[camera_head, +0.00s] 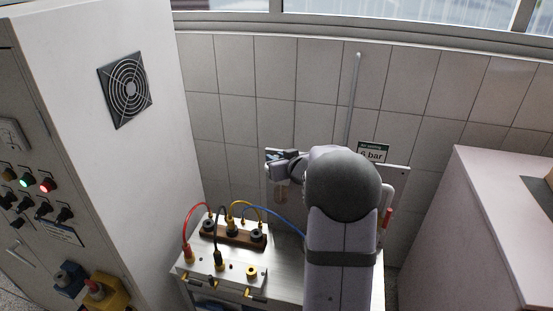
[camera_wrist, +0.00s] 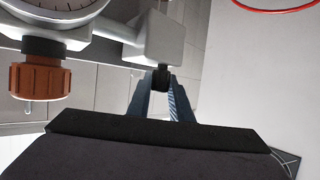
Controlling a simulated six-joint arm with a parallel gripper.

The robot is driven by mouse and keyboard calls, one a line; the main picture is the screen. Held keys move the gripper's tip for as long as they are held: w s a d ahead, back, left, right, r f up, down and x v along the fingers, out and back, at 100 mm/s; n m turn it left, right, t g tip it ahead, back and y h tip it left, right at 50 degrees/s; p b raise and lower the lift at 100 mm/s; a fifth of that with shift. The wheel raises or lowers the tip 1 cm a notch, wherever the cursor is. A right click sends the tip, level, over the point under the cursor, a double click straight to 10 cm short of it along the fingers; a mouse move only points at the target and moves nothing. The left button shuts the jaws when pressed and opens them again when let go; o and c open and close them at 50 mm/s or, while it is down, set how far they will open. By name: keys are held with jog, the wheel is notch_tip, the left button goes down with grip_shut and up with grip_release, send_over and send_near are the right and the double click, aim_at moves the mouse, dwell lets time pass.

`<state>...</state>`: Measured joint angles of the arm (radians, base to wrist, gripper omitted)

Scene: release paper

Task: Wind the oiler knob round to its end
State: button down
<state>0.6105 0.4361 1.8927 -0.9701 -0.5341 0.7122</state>
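In the wrist view a small black knob (camera_wrist: 161,79) sits under a pale grey block (camera_wrist: 165,38), between the tips of my gripper's two blue fingers (camera_wrist: 161,84). The fingertips lie close along both sides of the knob; I cannot tell whether they press on it. In the head view my gripper (camera_head: 284,160) is up by the wall panel, left of my arm, and the knob cannot be made out there.
A ribbed orange-brown knob (camera_wrist: 38,80) and a dial gauge (camera_wrist: 62,10) are left of my fingers. In the head view a steel bench (camera_head: 288,255) carries a terminal block with cables (camera_head: 232,236). A "6 bar" sign (camera_head: 373,152) is behind my arm. A switch cabinet (camera_head: 105,190) stands left.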

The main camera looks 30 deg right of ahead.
jog(key=shift+r+p, duration=0.1)
jog(key=shift+p, duration=0.3)
jog(key=shift+d+r+n+y+p, duration=0.1)
jog(key=shift+r+n+y+p, duration=0.2)
jog(key=shift+p, duration=0.8)
jog(key=shift+f+p, duration=0.1)
jog(key=shift+p, duration=0.35)
jog(key=shift+n+y+p, duration=0.3)
jog(key=shift+y+p, duration=0.05)
jog(key=shift+y, duration=0.15)
jog(key=shift+f, duration=0.2)
jog(key=c, duration=1.6)
grip_release()
jog(key=shift+s, duration=0.15)
